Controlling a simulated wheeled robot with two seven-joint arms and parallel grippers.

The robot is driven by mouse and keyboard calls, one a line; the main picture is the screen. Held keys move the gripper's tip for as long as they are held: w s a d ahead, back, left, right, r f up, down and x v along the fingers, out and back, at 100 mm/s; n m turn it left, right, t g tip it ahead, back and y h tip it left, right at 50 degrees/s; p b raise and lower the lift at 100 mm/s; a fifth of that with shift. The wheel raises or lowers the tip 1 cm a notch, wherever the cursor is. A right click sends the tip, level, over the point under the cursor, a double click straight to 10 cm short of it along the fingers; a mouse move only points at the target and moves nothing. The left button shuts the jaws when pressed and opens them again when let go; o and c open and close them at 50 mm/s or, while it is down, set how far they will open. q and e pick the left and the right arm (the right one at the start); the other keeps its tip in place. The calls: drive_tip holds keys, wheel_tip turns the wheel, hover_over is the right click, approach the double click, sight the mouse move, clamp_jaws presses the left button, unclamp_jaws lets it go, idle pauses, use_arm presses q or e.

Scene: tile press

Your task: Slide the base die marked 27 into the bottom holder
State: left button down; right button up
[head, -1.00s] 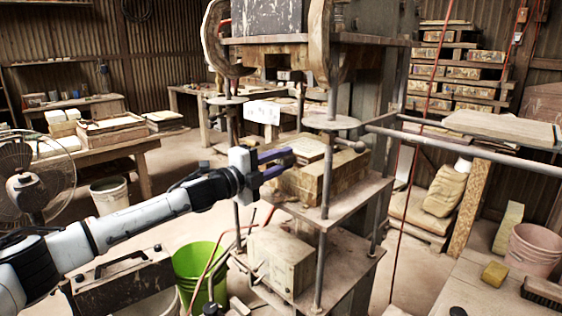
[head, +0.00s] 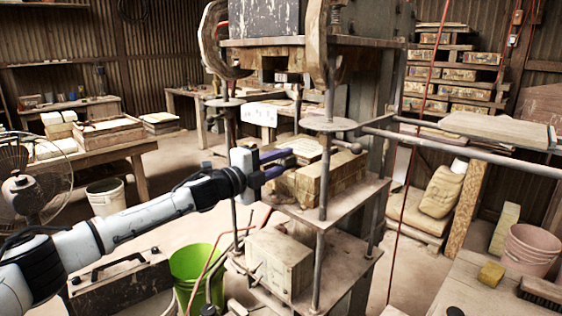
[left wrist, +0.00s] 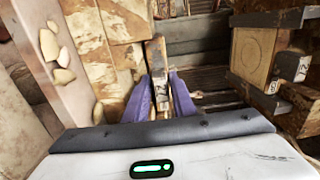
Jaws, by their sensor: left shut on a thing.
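My left gripper (head: 278,162) reaches in from the left to the press, with its purple fingers level with the middle shelf. In the left wrist view the fingers (left wrist: 163,98) are shut on a narrow wooden piece (left wrist: 157,62), which looks like part of the base die. It has a dark mark whose number I cannot read. The bottom holder seems to be the wooden block assembly (head: 330,182) on the press's middle shelf, just right of the fingers. A pale slab (head: 308,146) shows behind the fingertips. How far the held piece is inside the holder is hidden. My right gripper is not in view.
Press rods (head: 325,170) stand close around the shelf. A wooden box (head: 278,262) sits on the lower shelf. In the left wrist view, a wooden block with labels (left wrist: 252,55) is at right. A green bucket (head: 192,268) stands on the floor below my arm.

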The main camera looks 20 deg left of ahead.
use_arm(q)
drive_tip(key=shift+w+d+r, duration=0.1)
drive_tip(key=shift+d+r, duration=0.1)
drive_tip(key=shift+r, duration=0.45)
drive_tip(key=c, duration=1.4)
unclamp_jaws()
drive_tip(key=shift+r, duration=0.1)
drive_tip(key=shift+f, duration=0.4)
drive_tip(key=shift+f, duration=0.25)
drive_tip(key=shift+s+f, duration=0.3)
drive_tip(key=r+b+v, duration=0.1)
drive_tip(key=b+v, duration=0.1)
drive_tip(key=v, duration=0.8)
drive_tip(key=shift+a, duration=0.2)
